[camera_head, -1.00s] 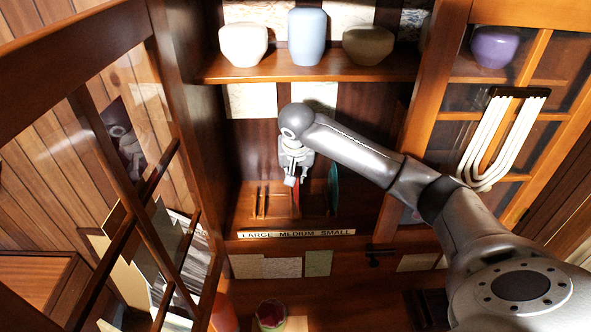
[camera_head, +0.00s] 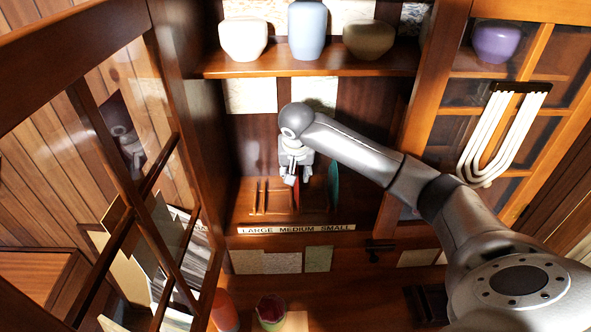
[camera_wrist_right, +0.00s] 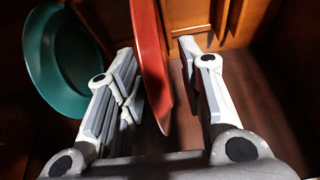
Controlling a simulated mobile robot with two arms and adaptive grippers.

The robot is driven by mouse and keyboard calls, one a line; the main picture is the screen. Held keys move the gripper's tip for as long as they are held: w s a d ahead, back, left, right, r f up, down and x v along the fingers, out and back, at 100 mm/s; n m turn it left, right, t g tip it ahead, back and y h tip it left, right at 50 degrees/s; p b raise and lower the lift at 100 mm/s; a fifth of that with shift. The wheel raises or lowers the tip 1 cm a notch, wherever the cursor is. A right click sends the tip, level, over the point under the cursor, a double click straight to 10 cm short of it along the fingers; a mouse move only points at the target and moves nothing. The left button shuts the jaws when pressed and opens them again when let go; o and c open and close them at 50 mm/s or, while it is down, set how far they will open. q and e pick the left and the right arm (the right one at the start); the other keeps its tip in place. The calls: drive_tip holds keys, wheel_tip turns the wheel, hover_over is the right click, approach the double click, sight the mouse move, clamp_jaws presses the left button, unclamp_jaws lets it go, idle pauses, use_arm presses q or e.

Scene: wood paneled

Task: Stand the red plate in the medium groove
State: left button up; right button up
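The red plate (camera_head: 297,197) stands on edge in the rack on the cabinet's lower shelf, above the middle of the label strip (camera_head: 296,229), at the word MEDIUM. In the right wrist view the red plate (camera_wrist_right: 150,60) shows nearly edge-on, between my fingers. My right gripper (camera_head: 297,179) is open around it; it also shows in the wrist view (camera_wrist_right: 165,88). The right finger is clearly apart from the plate; the left finger is close to it, and I cannot tell whether it touches. The plate's bottom edge in the groove is partly hidden. My left gripper is not in view.
A teal plate (camera_head: 333,187) stands upright just right of the red one, near SMALL. Wooden rack dividers (camera_head: 262,197) stand on the left, near LARGE. A shelf with vases (camera_head: 307,32) is above. Open glass doors (camera_head: 165,185) flank the cabinet.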

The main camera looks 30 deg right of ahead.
drive_tip(key=v, duration=1.2)
drive_tip(key=shift+w, duration=0.1)
